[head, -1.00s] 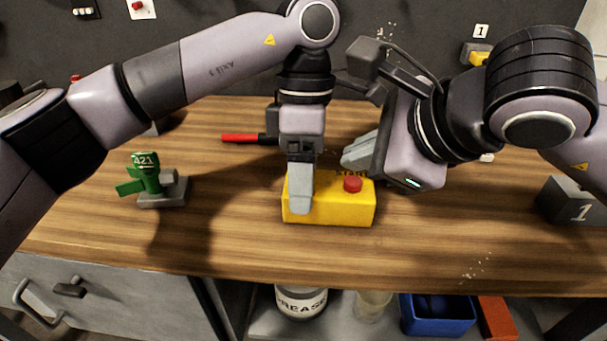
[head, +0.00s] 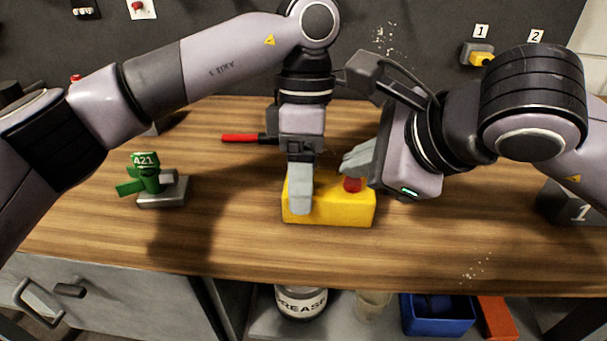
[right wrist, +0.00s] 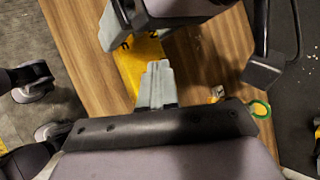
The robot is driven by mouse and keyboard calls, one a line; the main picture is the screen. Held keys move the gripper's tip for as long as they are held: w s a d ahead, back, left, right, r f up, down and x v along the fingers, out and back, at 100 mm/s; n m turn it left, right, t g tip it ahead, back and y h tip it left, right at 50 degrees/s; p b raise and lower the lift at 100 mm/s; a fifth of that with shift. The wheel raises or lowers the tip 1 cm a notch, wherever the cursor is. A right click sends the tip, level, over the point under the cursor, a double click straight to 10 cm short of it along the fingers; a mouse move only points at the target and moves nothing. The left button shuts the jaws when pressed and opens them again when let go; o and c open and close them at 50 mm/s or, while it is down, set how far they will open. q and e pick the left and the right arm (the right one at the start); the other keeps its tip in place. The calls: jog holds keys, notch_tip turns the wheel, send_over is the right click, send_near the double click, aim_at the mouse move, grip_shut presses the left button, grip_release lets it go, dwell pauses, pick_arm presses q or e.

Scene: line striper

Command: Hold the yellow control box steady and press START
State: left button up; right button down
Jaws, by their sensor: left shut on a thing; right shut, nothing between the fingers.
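The yellow control box (head: 338,212) sits on the wooden workbench in the head view. Its red button (head: 352,185) is on the right part of its top, partly covered by my right gripper. My left gripper (head: 300,205) points down and is shut on the box's left part. My right gripper (head: 352,162) is shut and empty, its fingertips above and just behind the red button; I cannot tell whether they touch it. In the right wrist view, the shut right fingertips (right wrist: 158,66) lie over the yellow box (right wrist: 140,60). The START lettering is hidden in the head view.
A green part marked 421 (head: 147,175) stands on a grey block at the left. A red-handled tool (head: 242,138) lies behind the box. A grey block marked 1 (head: 575,203) is at the right. The bench front is clear.

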aim_at(358, 186)
pick_arm(q)
jog(key=shift+s+f, duration=0.1)
jog(key=shift+f, duration=0.05)
pick_arm(e)
jog(key=shift+f, duration=0.35)
jog(key=shift+r, duration=0.85)
notch_tip(358, 186, up, 6)
dwell(0.6)
pick_arm(q)
jog(key=o, duration=1.5)
